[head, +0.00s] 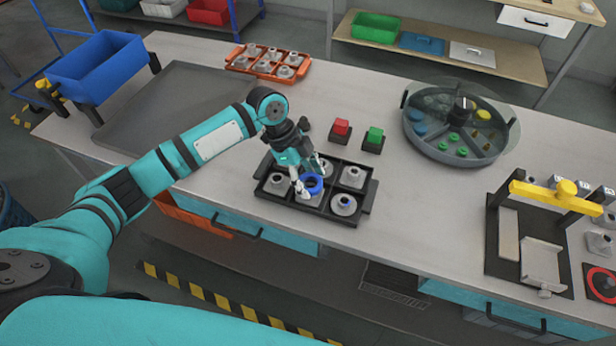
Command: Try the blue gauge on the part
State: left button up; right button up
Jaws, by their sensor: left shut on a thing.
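The blue gauge is a blue ring (314,184) over the front middle of the black tray (318,216). My left gripper (309,179) points down and is shut on the ring. A grey flanged part (308,200) sits in the tray compartment just below the ring, partly hidden by ring and fingers. I cannot tell whether the ring is around the part's boss or just above it. Other grey parts stand in the tray: one at back right (353,176), one at front right (344,204), one at left (276,182). My right gripper is out of view.
A red button box (341,129) and a green one (374,136) stand behind the tray. A round sorting dish (455,150) with a clear cover is to the right. A yellow-handled fixture (555,197) stands further right. An orange tray (240,66) of parts is at the back.

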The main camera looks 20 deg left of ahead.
pick_arm(q)
jog(key=shift+f, duration=0.4)
dwell(1.0)
jog(key=shift+r, duration=0.2)
jog(key=shift+r+p, duration=0.35)
jog(key=shift+p, duration=0.05)
jog(key=shift+r+p, duration=1.05)
jog(key=shift+p, duration=0.1)
notch_tip(320, 180, up, 4)
jog(key=p, duration=0.3)
jog(key=shift+p, duration=0.4)
